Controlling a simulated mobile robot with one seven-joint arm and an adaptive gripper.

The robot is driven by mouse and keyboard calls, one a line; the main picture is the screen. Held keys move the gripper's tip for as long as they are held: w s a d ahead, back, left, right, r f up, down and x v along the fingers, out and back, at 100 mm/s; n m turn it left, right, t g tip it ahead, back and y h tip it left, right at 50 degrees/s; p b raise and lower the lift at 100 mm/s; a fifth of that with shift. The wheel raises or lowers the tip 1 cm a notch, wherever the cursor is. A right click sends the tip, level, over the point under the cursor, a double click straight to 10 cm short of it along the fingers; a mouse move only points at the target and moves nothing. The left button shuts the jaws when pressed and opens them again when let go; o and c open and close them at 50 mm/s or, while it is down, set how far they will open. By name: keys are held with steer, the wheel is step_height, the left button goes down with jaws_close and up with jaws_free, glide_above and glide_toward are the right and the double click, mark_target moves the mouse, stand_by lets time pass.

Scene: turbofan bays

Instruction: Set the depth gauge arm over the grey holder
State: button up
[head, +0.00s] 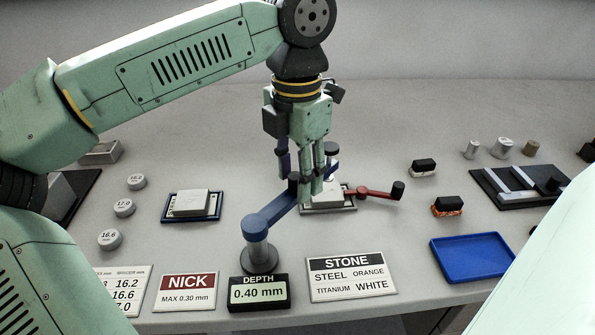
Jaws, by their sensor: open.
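The depth gauge has a blue arm (276,210) on a grey post with a round dark base, near the front middle. The arm slants from the post up and right toward a pale grey block in a holder (340,205), and its far end is partly hidden by my fingers. My gripper (312,185) is open and points down at that far end; I cannot tell if the fingers touch it. A second pale block sits in a blue-edged holder (176,217) to the left. A display (258,292) reads DEPTH 0.40 mm.
A red arm (372,192) with a dark knob lies right of the middle holder. Marked cylinders (124,207) stand left. A blue tray (473,257), stones (447,205) and a dark tray (515,190) are right. Signs (350,278) line the front edge.

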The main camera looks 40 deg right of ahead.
mark_target(298, 176)
step_height(298, 176, up, 12)
stand_by(0.5)
steer(key=shift+s, duration=0.1)
stand_by(0.4)
